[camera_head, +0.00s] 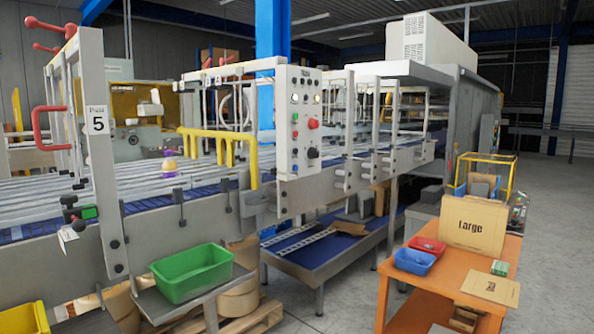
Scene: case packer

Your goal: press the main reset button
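A light grey control panel (303,160) stands upright on the case packer near the middle of the picture. It carries several small buttons and lamps in rows. A red mushroom-shaped button (313,124) sticks out on its right side, and a black rotary knob (313,153) sits below it. The labels are too small to read, so I cannot tell which button is the main reset. My gripper is not in view.
A green bin (191,272) sits on a shelf before the machine. An orange table (450,285) with a red bin (428,246), a blue bin (414,261) and a "Large" cardboard sheet (473,226) stands at right. Grey floor (555,200) is open at far right.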

